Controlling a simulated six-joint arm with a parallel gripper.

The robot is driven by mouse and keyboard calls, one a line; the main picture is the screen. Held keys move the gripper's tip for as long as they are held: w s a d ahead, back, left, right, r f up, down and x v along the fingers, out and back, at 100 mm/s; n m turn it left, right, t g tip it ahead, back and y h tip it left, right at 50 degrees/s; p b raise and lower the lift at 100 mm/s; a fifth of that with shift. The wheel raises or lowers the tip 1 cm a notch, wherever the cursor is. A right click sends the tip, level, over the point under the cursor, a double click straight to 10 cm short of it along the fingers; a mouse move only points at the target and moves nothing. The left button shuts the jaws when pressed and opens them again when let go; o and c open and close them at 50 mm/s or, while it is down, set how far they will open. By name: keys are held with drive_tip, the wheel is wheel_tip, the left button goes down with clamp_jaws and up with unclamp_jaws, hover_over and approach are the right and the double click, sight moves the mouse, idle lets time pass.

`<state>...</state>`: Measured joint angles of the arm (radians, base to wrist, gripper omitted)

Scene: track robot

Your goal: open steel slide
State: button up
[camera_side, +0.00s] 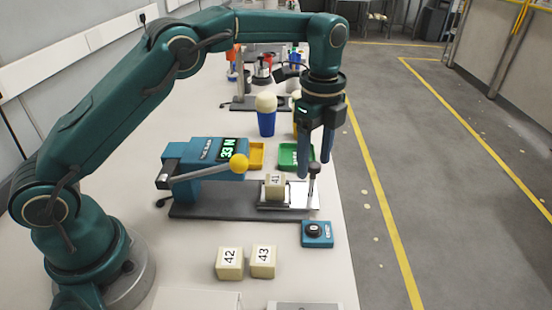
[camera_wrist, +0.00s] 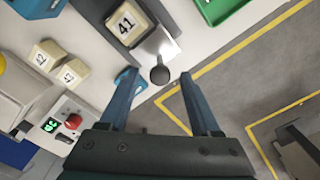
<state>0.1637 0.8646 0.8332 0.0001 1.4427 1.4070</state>
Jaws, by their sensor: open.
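The steel slide (camera_side: 300,201) is a bright flat plate at the right end of a dark base (camera_side: 215,209) on the bench. A dark knob (camera_side: 314,168) on a post stands at its right end. A cream block marked 41 (camera_side: 275,187) sits on the slide, left of the knob. My gripper (camera_side: 315,170) points down at the knob, jaws open. In the wrist view the knob (camera_wrist: 160,75) appears between the two fingertips (camera_wrist: 158,76), with gaps on both sides. The slide (camera_wrist: 166,47) and block 41 (camera_wrist: 127,24) also show there.
A teal press with a yellow-balled lever (camera_side: 240,163) stands left of the slide. Blocks 42 (camera_side: 229,264) and 43 (camera_side: 263,262) and a teal control box (camera_side: 317,234) lie in front. A green tray (camera_side: 290,157) and blue cup (camera_side: 266,123) stand behind.

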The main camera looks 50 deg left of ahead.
drive_tip(key=shift+w+r, duration=0.1)
drive_tip(key=shift+r, duration=2.4)
